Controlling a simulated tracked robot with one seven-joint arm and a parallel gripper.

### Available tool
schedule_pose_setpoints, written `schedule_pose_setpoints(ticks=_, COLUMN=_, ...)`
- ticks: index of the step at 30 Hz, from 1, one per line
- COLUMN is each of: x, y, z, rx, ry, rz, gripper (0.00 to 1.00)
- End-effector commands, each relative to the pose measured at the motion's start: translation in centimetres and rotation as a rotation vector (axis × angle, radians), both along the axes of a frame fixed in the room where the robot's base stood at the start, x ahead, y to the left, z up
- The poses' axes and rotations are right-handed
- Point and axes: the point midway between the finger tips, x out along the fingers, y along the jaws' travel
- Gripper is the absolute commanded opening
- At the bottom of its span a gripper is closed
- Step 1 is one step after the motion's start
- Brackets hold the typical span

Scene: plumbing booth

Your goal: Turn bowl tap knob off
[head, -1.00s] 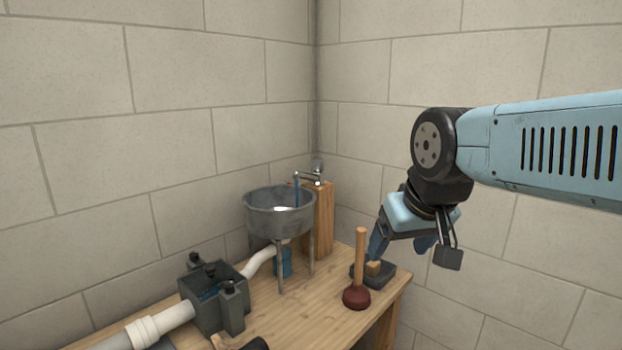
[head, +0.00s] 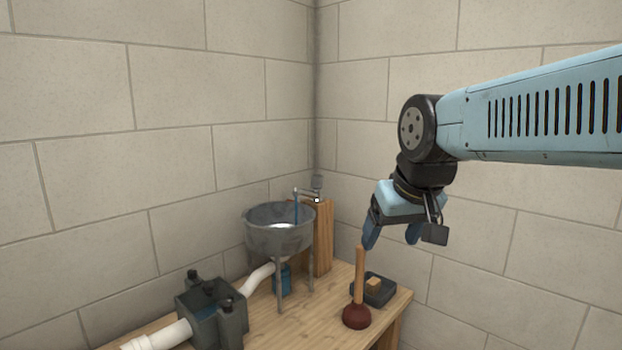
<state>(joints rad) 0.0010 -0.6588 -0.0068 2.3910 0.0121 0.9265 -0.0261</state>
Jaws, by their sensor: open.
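The metal bowl (head: 279,238) stands on legs at the back of the wooden bench. The tap (head: 308,194) sits on a wooden post (head: 322,238) behind the bowl's right side. A small grey knob (head: 317,183) shows at the top of the tap. A blue stream of water (head: 296,208) runs from the spout into the bowl. My gripper (head: 390,246) is open and empty, pointing down, to the right of the tap in the picture. It is apart from the tap and looks close above the plunger handle; the exact gap cannot be told.
A plunger (head: 357,315) stands upright on the bench (head: 290,325) near its right end. A dark tray (head: 374,290) with a tan block lies behind it. A dark grey box (head: 212,312) with white pipes is at left. Block walls close the corner.

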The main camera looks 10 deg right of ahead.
Motion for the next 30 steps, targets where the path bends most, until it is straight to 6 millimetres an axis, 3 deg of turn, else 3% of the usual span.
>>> schedule_pose_setpoints(ticks=6, x=7.0, y=-0.2, z=4.8, rx=0.004, ry=0.016, rz=0.025, gripper=0.76)
schedule_pose_setpoints(ticks=15, x=16.9, y=-0.5, z=9.5, rx=0.008, ry=0.034, rz=0.062, gripper=0.76)
schedule_pose_setpoints(ticks=22, x=24.8, y=-0.7, z=11.6, rx=0.007, ry=0.046, rz=0.093, gripper=0.76)
schedule_pose_setpoints(ticks=30, x=34.0, y=-1.2, z=12.3, rx=0.004, ry=0.060, rz=0.131, gripper=0.76)
